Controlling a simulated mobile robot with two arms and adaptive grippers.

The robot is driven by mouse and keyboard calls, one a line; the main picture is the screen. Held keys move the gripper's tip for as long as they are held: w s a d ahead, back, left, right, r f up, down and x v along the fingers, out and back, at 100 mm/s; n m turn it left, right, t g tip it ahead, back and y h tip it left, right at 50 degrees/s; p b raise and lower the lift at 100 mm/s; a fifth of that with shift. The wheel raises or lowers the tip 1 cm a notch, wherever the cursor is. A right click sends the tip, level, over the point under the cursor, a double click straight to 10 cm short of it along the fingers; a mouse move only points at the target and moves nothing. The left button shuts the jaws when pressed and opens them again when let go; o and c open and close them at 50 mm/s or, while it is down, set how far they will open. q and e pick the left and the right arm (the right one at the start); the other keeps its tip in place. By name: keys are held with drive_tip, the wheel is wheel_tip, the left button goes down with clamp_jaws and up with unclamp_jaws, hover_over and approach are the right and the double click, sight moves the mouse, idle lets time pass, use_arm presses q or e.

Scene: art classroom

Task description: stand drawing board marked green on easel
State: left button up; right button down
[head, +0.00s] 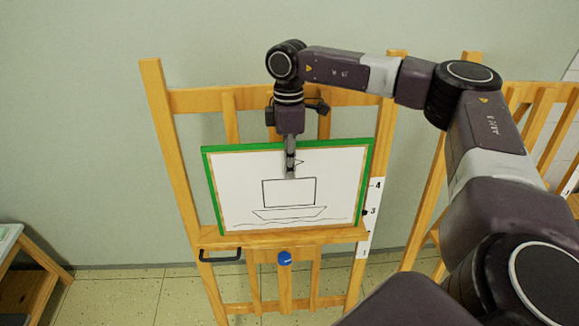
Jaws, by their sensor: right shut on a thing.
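The drawing board (240,188) has a green edge along its top and sides and a white sheet with a line drawing of a boat. It is upright against the wooden easel (186,165), with its lower edge at the easel's ledge (280,238). Whether its full weight rests on the ledge I cannot tell. My right gripper (290,172) comes down from above and is shut on the board's top edge near the middle. One finger shows in front of the sheet; the other is hidden behind the board. My left gripper is not in view.
A blue knob (285,258) and a black handle (220,256) are below the ledge. A numbered white strip (372,212) runs down the easel's right leg. Another wooden easel (540,100) stands at the right. A low table (12,240) is at the left edge.

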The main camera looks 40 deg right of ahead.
drive_tip(key=c, duration=2)
unclamp_jaws()
drive_tip(key=shift+c, duration=0.2)
drive_tip(key=shift+o, duration=0.3)
drive_tip(key=o, duration=0.3)
drive_tip(key=shift+r, duration=0.1)
drive_tip(key=shift+w+d+r+p, duration=0.1)
drive_tip(key=shift+w+r+p, duration=0.05)
drive_tip(key=shift+r+p, duration=1)
drive_tip(key=shift+w+d+r, duration=0.1)
drive_tip(key=shift+w+r, duration=0.1)
drive_tip(key=shift+r, duration=1.1)
drive_tip(key=shift+w+d+r, duration=0.15)
drive_tip(key=shift+r, duration=1.05)
